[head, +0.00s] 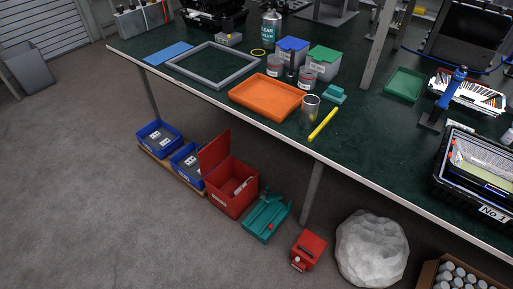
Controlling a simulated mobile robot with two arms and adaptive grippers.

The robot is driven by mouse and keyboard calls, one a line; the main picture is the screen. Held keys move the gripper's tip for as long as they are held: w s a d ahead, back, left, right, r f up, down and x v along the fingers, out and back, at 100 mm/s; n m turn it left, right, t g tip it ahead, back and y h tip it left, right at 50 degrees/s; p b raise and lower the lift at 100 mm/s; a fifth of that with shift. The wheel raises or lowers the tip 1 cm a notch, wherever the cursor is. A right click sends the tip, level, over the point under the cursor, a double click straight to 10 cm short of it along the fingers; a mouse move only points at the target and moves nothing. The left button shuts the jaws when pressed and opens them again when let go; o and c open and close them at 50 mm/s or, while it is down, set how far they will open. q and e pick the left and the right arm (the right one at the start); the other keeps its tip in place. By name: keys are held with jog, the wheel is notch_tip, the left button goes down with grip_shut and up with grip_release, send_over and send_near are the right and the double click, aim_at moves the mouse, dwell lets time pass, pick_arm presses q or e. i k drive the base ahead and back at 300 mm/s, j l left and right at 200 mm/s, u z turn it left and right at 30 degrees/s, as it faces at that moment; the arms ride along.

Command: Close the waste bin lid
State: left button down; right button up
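A red, labelled box-shaped bin (232,202) stands on the floor by the workbench's front edge. Its red lid (214,150) stands up at the back left side, so the bin is open. Something pale lies inside, too small to tell what. No wording on the label is readable, so I cannot confirm that this is the waste bin. Neither of my grippers is in view.
Blue bins (158,140) stand left of the red bin, a teal tray (264,221) and small red box (308,252) right of it. A white bag (371,250) sits farther right. The green-topped workbench (210,95) is above. The floor at front left is clear.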

aim_at(209, 156)
jog(key=i+j+z, duration=0.2)
jog(key=j+z, duration=0.15)
jog(key=i+j+z, duration=0.15)
jog(key=j+z, duration=0.2)
jog(key=i+j+z, duration=0.1)
jog(key=j+z, duration=0.25)
jog(key=j, duration=0.2)
jog(key=j+z, duration=0.35)
jog(key=i+j, duration=0.05)
jog(key=j, duration=0.05)
